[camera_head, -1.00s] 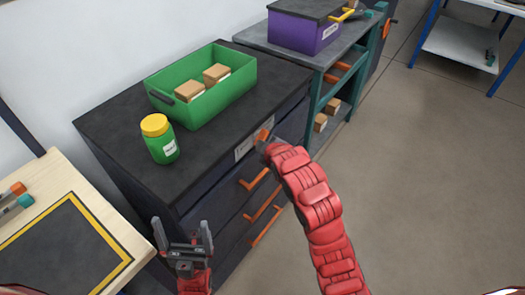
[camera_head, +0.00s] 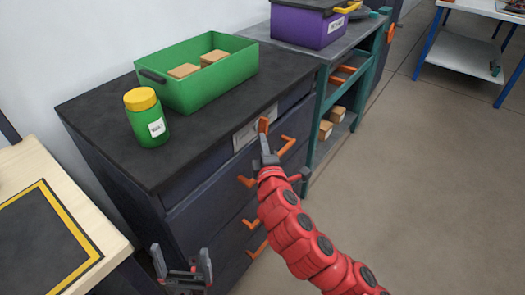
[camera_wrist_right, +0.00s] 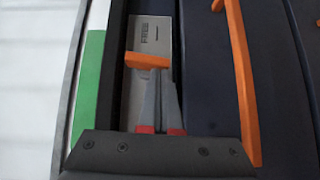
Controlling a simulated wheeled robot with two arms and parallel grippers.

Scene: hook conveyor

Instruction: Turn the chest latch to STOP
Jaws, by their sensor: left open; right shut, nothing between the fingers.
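The orange latch (camera_head: 263,125) is on a pale label plate (camera_head: 243,138) at the top of the dark chest's front. In the right wrist view the latch (camera_wrist_right: 147,60) lies crosswise over the plate, whose readable word is FREE (camera_wrist_right: 146,33). STOP cannot be made out. My right gripper (camera_head: 264,142) is shut and empty, its tips just below the latch in the head view. In the wrist view its tips (camera_wrist_right: 159,84) are right beside the latch; touching or not is unclear. My left gripper (camera_head: 182,262) is open and empty, low before the chest.
Orange drawer handles (camera_head: 287,145) stick out of the chest front near my right gripper. A green bin (camera_head: 200,90) with boxes and a yellow-lidded green jar (camera_head: 148,122) stand on the chest top. A wooden table (camera_head: 35,160) is at left.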

